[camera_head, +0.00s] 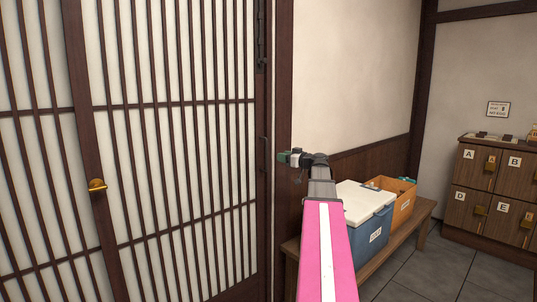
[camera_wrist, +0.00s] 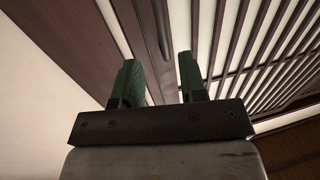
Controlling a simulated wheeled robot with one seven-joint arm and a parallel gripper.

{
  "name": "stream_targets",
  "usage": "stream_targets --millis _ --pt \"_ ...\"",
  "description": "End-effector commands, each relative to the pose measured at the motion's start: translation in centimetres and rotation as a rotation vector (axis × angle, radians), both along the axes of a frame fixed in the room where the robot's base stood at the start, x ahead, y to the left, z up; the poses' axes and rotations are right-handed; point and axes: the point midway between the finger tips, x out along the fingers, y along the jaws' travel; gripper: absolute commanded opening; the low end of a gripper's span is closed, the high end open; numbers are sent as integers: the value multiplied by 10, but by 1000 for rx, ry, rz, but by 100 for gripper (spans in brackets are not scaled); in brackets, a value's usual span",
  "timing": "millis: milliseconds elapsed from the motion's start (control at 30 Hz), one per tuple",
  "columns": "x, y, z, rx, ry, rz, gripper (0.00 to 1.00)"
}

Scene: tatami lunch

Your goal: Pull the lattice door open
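The lattice door (camera_head: 180,130) has dark slats over white panels and fills the left half of the head view. It appears shut against the dark post at its right. A slim dark handle (camera_head: 266,165) runs upright on its right stile; the wrist view shows what looks like this handle (camera_wrist: 162,28) ahead, between the directions of my two fingers. My gripper (camera_head: 283,157) is in front of the post, just right of the handle in the head view. In the wrist view its green fingers (camera_wrist: 160,75) are apart with nothing between them. The remaining distance to the handle is hard to judge.
A brass knob (camera_head: 97,185) is on the lattice stile at left. A low bench (camera_head: 421,230) along the wall holds a blue box (camera_head: 370,240) with a white lid and an orange crate (camera_head: 402,205). Lettered wooden lockers (camera_head: 485,175) stand at far right. Grey floor tiles are clear between.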

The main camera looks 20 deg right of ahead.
Motion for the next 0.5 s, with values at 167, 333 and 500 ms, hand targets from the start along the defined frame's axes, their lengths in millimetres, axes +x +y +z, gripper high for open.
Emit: stream_targets --millis 167,333,500 --pt "25 14 -1 1 3 3 38" --pt "52 30 -1 1 4 3 38" --pt "73 44 -1 1 4 2 38"
